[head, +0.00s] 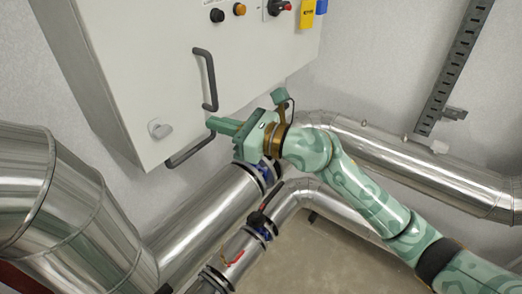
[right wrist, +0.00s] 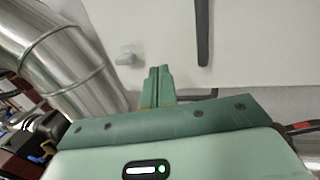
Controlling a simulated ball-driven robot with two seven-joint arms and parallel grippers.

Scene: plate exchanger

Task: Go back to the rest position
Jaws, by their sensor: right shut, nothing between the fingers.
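My right gripper (head: 222,126) is in front of the lower part of the white control cabinet (head: 150,75), below its black door handle (head: 207,80). Its green fingers are together with nothing between them. In the right wrist view the shut fingers (right wrist: 159,82) point toward the cabinet face (right wrist: 235,50), with the handle (right wrist: 203,30) above and to the right of them. I cannot tell if the fingertips touch the cabinet. My left gripper is in neither view.
Large silver insulated pipes run at the left (head: 70,200) and behind my right arm (head: 400,155). A valve with a dark lever (head: 268,205) sits below the gripper. Bare floor (head: 320,255) shows at the bottom.

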